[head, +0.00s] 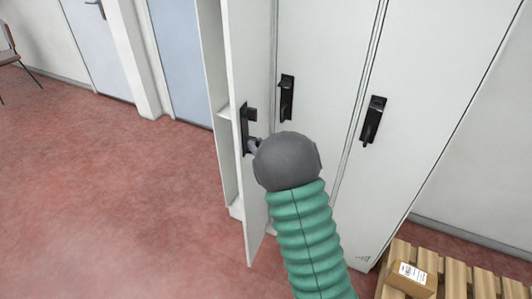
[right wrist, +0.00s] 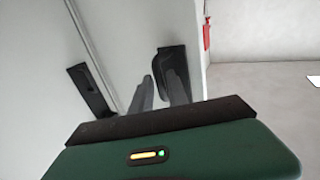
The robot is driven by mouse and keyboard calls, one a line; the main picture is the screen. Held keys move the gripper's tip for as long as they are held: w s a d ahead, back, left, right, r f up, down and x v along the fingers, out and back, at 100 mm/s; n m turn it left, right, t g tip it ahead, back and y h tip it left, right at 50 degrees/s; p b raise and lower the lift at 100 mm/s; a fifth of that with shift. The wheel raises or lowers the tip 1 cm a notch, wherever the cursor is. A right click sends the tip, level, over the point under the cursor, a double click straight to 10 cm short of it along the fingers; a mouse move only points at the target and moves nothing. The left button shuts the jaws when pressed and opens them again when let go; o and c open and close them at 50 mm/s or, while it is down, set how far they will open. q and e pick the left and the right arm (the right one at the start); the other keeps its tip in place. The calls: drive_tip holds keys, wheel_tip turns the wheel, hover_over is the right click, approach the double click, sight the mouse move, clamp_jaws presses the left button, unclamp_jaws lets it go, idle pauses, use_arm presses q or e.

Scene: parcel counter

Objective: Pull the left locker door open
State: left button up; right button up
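The left locker door (head: 250,60) stands open, swung out from the lockers, with part of the inside and a shelf showing to its left. Its black handle (head: 245,130) is on the door's face. My right gripper (head: 254,146) is at the lower part of this handle, mostly hidden behind my grey wrist. In the right wrist view its two grey fingers (right wrist: 160,90) are apart, with pale surface showing between them. The right finger overlaps a black handle (right wrist: 165,57); whether it touches is unclear. My left gripper is not in view.
Two more closed locker doors with black handles (head: 287,98) (head: 373,120) stand to the right. A wooden pallet (head: 455,280) with a labelled cardboard box (head: 411,280) is at the lower right. A chair (head: 10,55) is far left. The red floor on the left is clear.

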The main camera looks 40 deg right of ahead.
drive_tip(key=p+v, duration=1)
drive_tip(key=v, duration=0.6)
drive_tip(key=shift+s, duration=0.2)
